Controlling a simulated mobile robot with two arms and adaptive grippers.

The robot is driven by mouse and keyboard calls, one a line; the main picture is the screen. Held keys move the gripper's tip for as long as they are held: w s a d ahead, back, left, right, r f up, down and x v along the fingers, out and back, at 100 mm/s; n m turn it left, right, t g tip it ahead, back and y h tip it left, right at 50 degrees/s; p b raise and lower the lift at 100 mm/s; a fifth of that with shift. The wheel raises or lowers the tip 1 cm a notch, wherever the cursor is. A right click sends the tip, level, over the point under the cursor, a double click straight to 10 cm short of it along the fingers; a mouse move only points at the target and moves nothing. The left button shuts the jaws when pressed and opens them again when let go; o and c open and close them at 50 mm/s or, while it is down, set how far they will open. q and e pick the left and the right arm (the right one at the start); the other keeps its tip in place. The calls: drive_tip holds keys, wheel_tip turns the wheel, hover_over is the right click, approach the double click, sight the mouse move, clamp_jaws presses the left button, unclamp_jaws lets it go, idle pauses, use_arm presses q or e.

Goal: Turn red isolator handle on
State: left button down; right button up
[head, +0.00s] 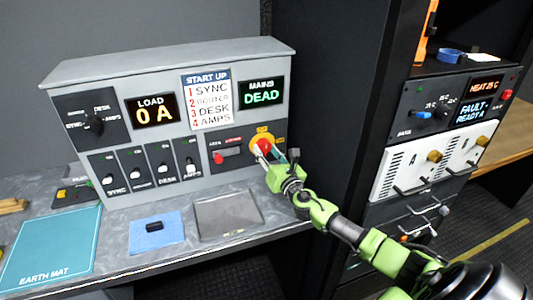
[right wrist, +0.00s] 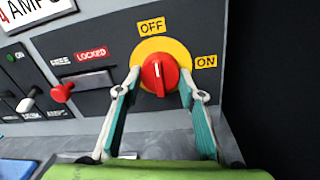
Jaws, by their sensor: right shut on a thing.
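The red isolator handle (head: 263,146) sits on a yellow disc at the lower right of the grey panel. In the right wrist view the handle (right wrist: 160,74) lies between labels OFF above it and ON to its right; I cannot tell surely which one it points to. My right gripper (head: 262,152) reaches it from below right, its fingers closed around the handle's sides. The mains display (head: 262,93) reads DEAD. Left of the handle, a small red slide knob (right wrist: 62,92) stands at the FREE end of its FREE/LOCKED slot. My left gripper is not in view.
The panel carries a load display (head: 153,111) reading 0 A, a selector knob (head: 95,125) and several toggle switches. A blue cloth (head: 157,232) with a dark object and a grey tray (head: 228,215) lie on the bench. A black equipment rack (head: 405,110) stands right.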

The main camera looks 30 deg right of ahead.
drive_tip(key=m+b, duration=0.2)
drive_tip(key=m, duration=0.1)
drive_tip(key=shift+f, duration=0.2)
drive_tip(key=m+b, duration=0.2)
drive_tip(key=m, duration=0.3)
drive_tip(key=shift+a+r, duration=0.1)
drive_tip(key=m+b, duration=0.1)
drive_tip(key=m, duration=0.3)
drive_tip(key=shift+a+r+m+h, duration=0.1)
drive_tip(key=shift+m+h, duration=0.2)
drive_tip(key=m, duration=0.5)
drive_tip(key=shift+r+h, duration=0.1)
drive_tip(key=shift+h, duration=0.3)
drive_tip(key=shift+m, duration=0.3)
drive_tip(key=o, duration=1.1)
